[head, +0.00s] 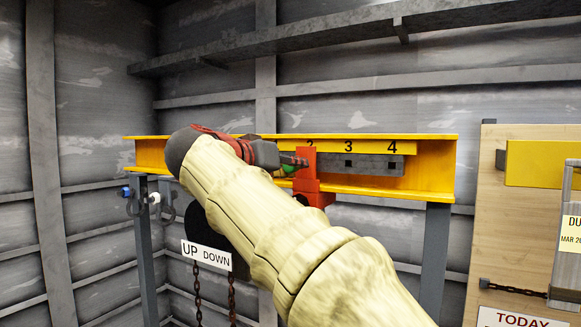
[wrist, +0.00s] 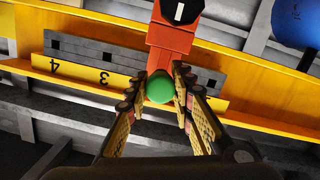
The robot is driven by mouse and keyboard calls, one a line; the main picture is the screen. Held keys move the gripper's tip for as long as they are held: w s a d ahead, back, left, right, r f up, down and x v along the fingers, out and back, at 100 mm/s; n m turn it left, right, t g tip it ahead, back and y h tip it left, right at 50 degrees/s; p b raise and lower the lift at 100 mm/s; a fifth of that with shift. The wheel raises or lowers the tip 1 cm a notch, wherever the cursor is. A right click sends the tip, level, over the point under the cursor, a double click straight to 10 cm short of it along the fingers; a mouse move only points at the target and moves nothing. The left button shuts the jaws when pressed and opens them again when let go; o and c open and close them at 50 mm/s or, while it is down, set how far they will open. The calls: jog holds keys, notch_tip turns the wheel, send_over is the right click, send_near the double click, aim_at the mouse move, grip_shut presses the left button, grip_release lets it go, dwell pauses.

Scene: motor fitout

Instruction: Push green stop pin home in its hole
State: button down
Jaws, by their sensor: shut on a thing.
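The green stop pin (wrist: 160,88) shows its round head between my two fingertips in the wrist view, and its shaft is hidden. My gripper (head: 290,162) is shut on the pin and sits just left of the orange-red stop block (head: 312,190). In the wrist view the stop block (wrist: 172,40) stands directly beyond the pin head, and my gripper (wrist: 163,85) points at it. The hole is hidden, so I cannot tell how deep the pin sits.
The yellow beam (head: 437,160) carries a grey bar (head: 377,165) with dark square holes under numbers 3 and 4. An UP/DOWN sign (head: 206,255) and chains hang at lower left. A wooden board (head: 497,220) stands at right. A blue round thing (wrist: 296,22) shows in the wrist view.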

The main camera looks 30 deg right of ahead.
jog(key=shift+x, duration=0.95)
jog(key=c, duration=1.5)
grip_release()
jog(key=shift+r, duration=0.2)
jog(key=shift+o, duration=0.2)
jog(key=shift+a, duration=0.1)
jog(key=v, duration=1.1)
jog(key=shift+s+a, duration=0.2)
jog(key=shift+a, duration=0.2)
